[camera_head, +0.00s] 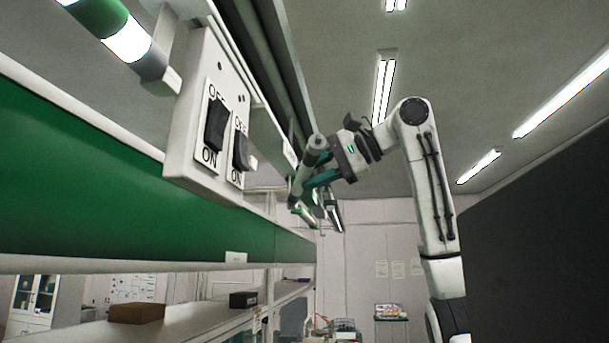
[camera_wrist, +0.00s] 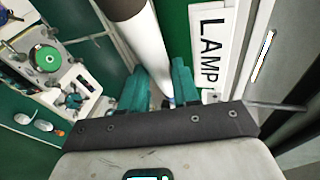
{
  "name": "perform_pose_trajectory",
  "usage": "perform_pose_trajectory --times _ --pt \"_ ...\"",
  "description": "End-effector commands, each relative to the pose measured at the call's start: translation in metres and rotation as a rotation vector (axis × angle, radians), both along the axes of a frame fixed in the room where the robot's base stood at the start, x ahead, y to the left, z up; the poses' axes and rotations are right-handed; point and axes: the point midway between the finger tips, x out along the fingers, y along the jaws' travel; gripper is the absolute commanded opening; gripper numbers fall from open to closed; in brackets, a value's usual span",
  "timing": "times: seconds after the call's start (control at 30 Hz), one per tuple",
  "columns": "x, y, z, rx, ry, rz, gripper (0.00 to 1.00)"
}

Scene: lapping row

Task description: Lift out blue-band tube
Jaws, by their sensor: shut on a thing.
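My gripper (camera_head: 312,172) has teal fingers and is shut on a tube (camera_head: 305,168) beside the long wall unit in the head view. In the wrist view the tube (camera_wrist: 153,45) is white with a dark brown end, and it runs between the two teal fingers of my gripper (camera_wrist: 160,75). A small bluish patch shows low on it, between the fingers; I cannot tell whether this is a band. The tube's lower end is hidden by the gripper. In the head view it is tilted, with a grey end at the top.
A switch box (camera_head: 207,120) with two ON/OFF rockers juts out near on the left. A green-and-white tube (camera_head: 125,38) is at upper left. A LAMP label (camera_wrist: 208,50) stands right of the held tube. Shelves with a brown box (camera_head: 137,313) are below.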

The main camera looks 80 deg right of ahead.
Motion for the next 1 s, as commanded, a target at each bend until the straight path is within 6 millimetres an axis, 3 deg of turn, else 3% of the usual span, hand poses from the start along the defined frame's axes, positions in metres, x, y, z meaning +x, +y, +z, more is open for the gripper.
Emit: perform_pose_trajectory --times 0.5,1.0 --pt "-0.029 -0.004 -0.001 0.004 0.003 -0.007 0.0" --pt "-0.031 -0.005 -0.002 0.002 0.001 -0.002 0.0"
